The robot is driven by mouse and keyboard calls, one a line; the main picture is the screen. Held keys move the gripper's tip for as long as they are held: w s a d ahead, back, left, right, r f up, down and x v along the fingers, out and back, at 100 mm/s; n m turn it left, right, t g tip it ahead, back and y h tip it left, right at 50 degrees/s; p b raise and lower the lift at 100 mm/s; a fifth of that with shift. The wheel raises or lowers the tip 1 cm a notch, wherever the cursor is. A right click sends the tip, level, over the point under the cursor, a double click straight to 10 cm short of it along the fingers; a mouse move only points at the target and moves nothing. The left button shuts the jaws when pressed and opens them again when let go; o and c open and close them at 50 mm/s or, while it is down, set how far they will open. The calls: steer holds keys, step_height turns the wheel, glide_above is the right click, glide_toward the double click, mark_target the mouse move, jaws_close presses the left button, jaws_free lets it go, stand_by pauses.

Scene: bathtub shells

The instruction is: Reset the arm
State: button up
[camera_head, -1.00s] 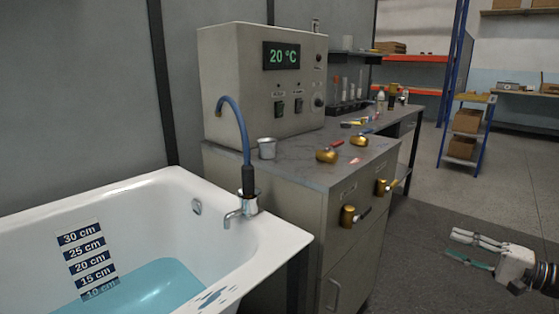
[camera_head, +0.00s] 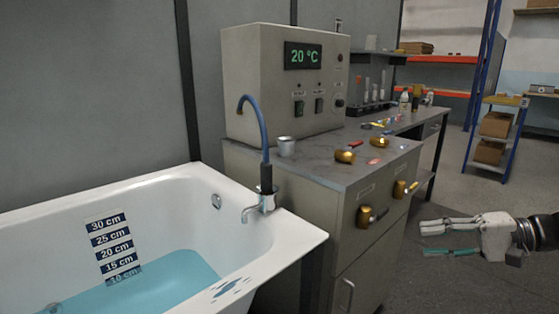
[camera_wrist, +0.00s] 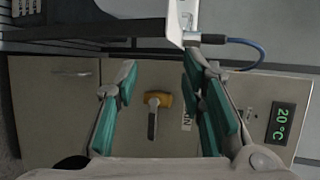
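My gripper (camera_head: 428,238) is at the right of the head view, out in front of the grey cabinet and apart from it. Its fingers with green pads are spread and hold nothing. In the wrist view my gripper (camera_wrist: 159,68) is open, with a gold valve (camera_wrist: 158,99) on the cabinet front seen between the fingers. In the head view gold valves sit on the cabinet front, one at left (camera_head: 366,216) and one at right (camera_head: 400,189).
A white bathtub (camera_head: 285,238) with blue water stands at left. A control box (camera_head: 270,85) reading 20 °C stands on the grey cabinet (camera_head: 345,245), with a metal cup (camera_head: 286,146) and gold parts (camera_head: 345,156) on top.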

steer(key=s+a+r+n+g+h, duration=0.2)
steer(key=s+a+r+g+h, duration=0.15)
steer(key=s+a, duration=0.45)
steer(key=s+a+r+n+g+h, duration=0.2)
steer(key=s+a+g, duration=0.25)
steer(key=a, duration=0.55)
steer(key=s+f+n+t+h, duration=0.2)
steer(key=s+h, duration=0.5)
steer(key=s, duration=1.1)
step_height(320, 180, up, 27)
steer(key=t+p, duration=0.3)
steer(key=p, duration=2.2)
steer(key=shift+w+d+r+t, duration=0.2)
steer(key=shift+w+d+t, duration=0.05)
steer(key=shift+w+t, duration=0.05)
